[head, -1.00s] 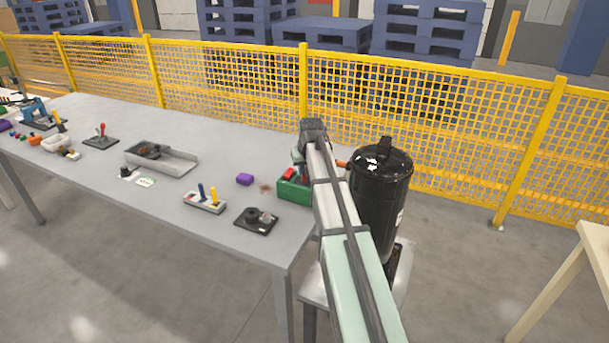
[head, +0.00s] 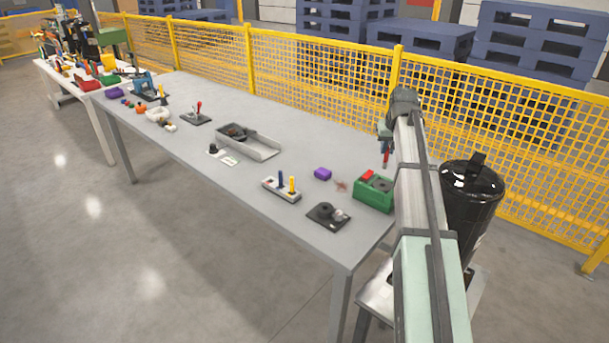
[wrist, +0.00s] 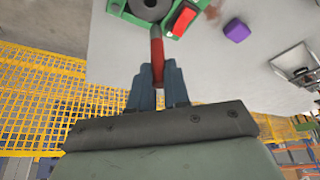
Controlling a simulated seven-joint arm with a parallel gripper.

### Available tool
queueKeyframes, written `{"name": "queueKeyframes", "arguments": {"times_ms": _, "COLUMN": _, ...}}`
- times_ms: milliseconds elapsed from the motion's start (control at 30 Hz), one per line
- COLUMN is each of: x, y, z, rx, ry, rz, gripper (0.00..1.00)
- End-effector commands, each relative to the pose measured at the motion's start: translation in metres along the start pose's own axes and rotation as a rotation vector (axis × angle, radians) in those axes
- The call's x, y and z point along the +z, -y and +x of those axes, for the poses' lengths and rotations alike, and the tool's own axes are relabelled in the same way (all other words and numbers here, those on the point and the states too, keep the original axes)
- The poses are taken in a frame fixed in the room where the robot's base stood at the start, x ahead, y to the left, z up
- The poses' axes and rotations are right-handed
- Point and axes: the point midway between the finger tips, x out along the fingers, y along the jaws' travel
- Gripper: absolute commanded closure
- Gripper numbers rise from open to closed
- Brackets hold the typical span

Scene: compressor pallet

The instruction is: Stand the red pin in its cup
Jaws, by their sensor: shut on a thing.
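The red pin (wrist: 157,48) is between the two fingers of my gripper (wrist: 158,78) in the wrist view and points away from the palm. In the head view, my gripper (head: 385,136) is above the back of the green box, and the red pin (head: 386,160) hangs below it, roughly upright. A pale holder (head: 281,193) stands near the table's front edge, left of my gripper. A blue pin (head: 281,178) and a yellow pin (head: 292,185) stand upright in it. I cannot make out an empty cup in it at this size.
The green box (head: 374,198) holds a red block (head: 367,175) and a dark round part. A black plate with parts (head: 328,216) and a purple block (head: 322,174) lie between box and holder. A grey tray (head: 262,146) is farther left. A black compressor (head: 468,200) stands right of my arm.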

Motion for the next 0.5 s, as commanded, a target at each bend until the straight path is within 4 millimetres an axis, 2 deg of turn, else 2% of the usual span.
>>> {"name": "queueKeyframes", "arguments": {"times_ms": 167, "x": -0.015, "y": 0.037, "z": 0.009, "rx": -0.016, "ry": 0.001, "rz": -0.037, "gripper": 1.00}}
{"name": "queueKeyframes", "arguments": {"times_ms": 267, "x": -0.027, "y": 0.072, "z": 0.016, "rx": -0.030, "ry": 0.001, "rz": -0.071, "gripper": 1.00}}
{"name": "queueKeyframes", "arguments": {"times_ms": 500, "x": -0.049, "y": 0.169, "z": 0.032, "rx": -0.068, "ry": 0.000, "rz": -0.162, "gripper": 1.00}}
